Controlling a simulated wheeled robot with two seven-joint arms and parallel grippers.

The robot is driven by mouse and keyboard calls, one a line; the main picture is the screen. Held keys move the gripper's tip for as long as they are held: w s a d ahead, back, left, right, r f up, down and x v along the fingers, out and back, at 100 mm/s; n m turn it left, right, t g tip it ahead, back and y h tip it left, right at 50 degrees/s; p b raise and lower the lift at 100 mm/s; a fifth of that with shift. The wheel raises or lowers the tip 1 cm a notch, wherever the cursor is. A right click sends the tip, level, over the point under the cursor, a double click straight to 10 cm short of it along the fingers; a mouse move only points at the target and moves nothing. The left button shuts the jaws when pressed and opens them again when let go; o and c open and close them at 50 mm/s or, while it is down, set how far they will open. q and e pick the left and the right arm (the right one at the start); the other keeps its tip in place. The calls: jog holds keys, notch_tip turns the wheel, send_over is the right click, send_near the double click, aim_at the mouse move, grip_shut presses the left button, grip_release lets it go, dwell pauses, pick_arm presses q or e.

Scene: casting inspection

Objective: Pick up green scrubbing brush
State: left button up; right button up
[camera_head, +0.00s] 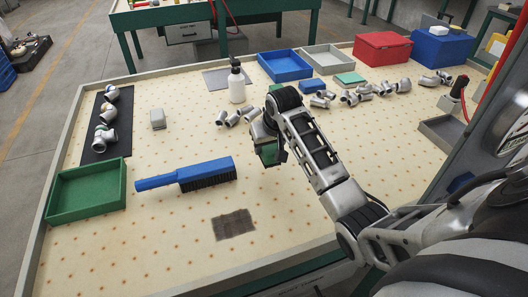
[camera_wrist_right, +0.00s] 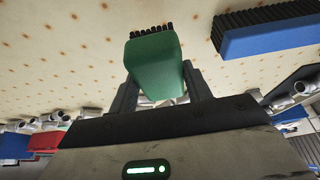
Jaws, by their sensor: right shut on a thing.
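The green scrubbing brush (camera_head: 268,154) is in my right gripper (camera_head: 268,138), raised above the middle of the table. In the right wrist view the brush (camera_wrist_right: 152,66) sits between the two fingers of the right gripper (camera_wrist_right: 158,92), with a row of dark bristles at its far end. The fingers are shut on its sides. In the head view my wrist and fingers hide part of the brush. My left gripper does not show in either view.
A blue long-handled brush (camera_head: 207,172) lies left of my right gripper, with a dark patch (camera_head: 234,224) in front. A green tray (camera_head: 88,191) stands at left. A white spray bottle (camera_head: 237,84) and metal pipe fittings (camera_head: 376,88) stand behind. The front table area is mostly clear.

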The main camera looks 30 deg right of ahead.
jog(key=s+r, duration=0.7)
jog(key=s, duration=0.4)
jog(key=shift+s, duration=0.25)
